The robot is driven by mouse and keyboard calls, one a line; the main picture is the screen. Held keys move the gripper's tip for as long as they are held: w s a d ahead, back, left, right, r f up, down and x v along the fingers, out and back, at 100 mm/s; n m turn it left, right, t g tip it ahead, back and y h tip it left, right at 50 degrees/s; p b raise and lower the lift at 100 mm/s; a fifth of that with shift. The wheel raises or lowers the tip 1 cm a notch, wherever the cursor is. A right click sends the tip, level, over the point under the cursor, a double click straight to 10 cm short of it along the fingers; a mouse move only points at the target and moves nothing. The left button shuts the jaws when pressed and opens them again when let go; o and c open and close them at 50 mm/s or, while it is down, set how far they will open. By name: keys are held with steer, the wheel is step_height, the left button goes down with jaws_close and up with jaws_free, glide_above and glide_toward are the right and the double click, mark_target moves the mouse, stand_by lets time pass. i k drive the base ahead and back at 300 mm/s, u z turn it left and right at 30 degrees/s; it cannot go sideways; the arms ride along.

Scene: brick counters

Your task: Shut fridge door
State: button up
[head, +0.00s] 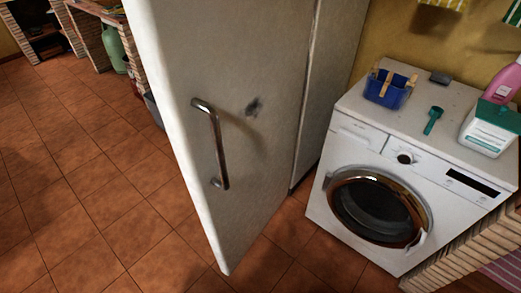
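The white fridge door (260,75) stands in the middle of the head view. It is swung open, with its free edge toward the left and its lower corner near the bottom of the picture. A curved metal handle (216,145) is on its face, near the free edge. A dark smudge marks the door right of the handle. Part of the fridge body (330,80) shows behind the door on the right. The fridge's inside is hidden. My gripper is not in view.
A white washing machine (350,150) stands right of the door, with a blue basket (388,92), a green scoop (433,120), a detergent box (489,128) and a pink bottle (503,82) on top. The tiled floor (75,190) at left is clear. A green gas bottle (114,48) stands by brick counters.

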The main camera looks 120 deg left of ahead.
mark_target(226, 78)
steer(key=u, duration=1.1)
steer(key=i, duration=1.05)
steer(key=u, duration=3.1)
steer(key=i, duration=0.5)
steer(key=z, duration=0.1)
steer(key=k, duration=0.5)
steer(key=u, duration=2.65)
steer(key=k, duration=0.5)
steer(key=z, duration=0.5)
